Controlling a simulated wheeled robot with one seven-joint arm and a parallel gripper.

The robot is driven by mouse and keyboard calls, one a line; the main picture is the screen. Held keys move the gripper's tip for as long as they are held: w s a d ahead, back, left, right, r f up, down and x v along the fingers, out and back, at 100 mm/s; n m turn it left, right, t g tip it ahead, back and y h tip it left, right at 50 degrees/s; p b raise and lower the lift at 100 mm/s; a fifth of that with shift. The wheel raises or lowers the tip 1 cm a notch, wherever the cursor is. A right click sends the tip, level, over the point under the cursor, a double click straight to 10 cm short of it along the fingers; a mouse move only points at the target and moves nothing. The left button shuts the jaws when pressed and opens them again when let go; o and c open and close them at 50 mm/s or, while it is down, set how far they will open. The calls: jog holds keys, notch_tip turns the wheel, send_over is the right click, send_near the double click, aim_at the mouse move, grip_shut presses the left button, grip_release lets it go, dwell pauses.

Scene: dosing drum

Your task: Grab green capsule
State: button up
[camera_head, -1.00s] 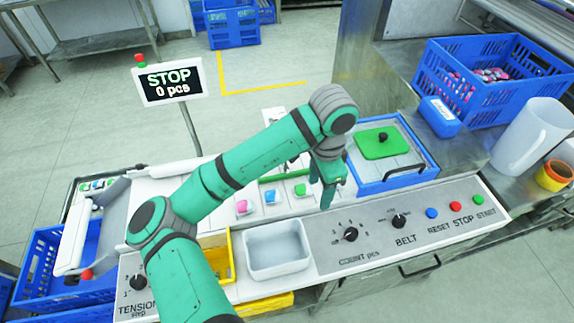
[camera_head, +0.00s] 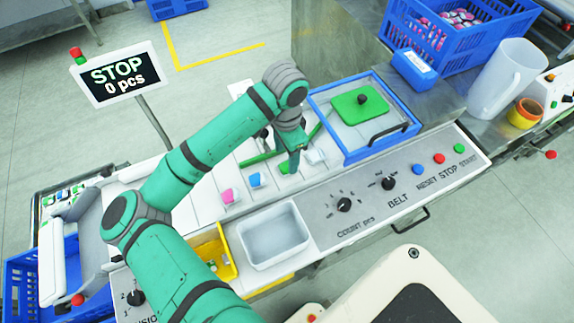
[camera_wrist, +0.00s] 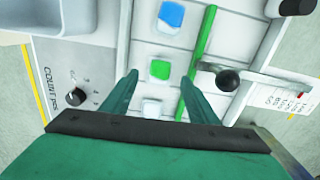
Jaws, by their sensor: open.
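The green capsule (camera_wrist: 160,69) stands on the white tiled belt, seen from above in the wrist view, between a blue capsule (camera_wrist: 171,14) and a whitish one (camera_wrist: 152,107). My gripper (camera_wrist: 160,80) is open and empty, its two fingers apart to the left and right of the green capsule's line. The green capsule lies just past the fingertips in the picture; I cannot tell how far below them. In the head view my gripper (camera_head: 292,168) hangs over the belt row, and the green capsule (camera_head: 284,168) is partly hidden behind its fingers.
A green bar (camera_wrist: 203,45) and a dark knob (camera_wrist: 228,80) lie close to the right finger. A pink capsule (camera_head: 229,196) stands farther left. A white tray (camera_head: 271,235), a yellow bin (camera_head: 228,262) and a blue-framed box with green lid (camera_head: 358,104) surround the belt.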

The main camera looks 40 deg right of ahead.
aim_at(287, 166)
jog(key=f, duration=0.4)
jog(key=shift+d+f, duration=0.2)
jog(key=shift+f, duration=0.2)
jog(key=shift+s, duration=0.1)
jog(key=shift+c, duration=0.9)
jog(key=c, duration=0.9)
jog(key=shift+r, duration=0.1)
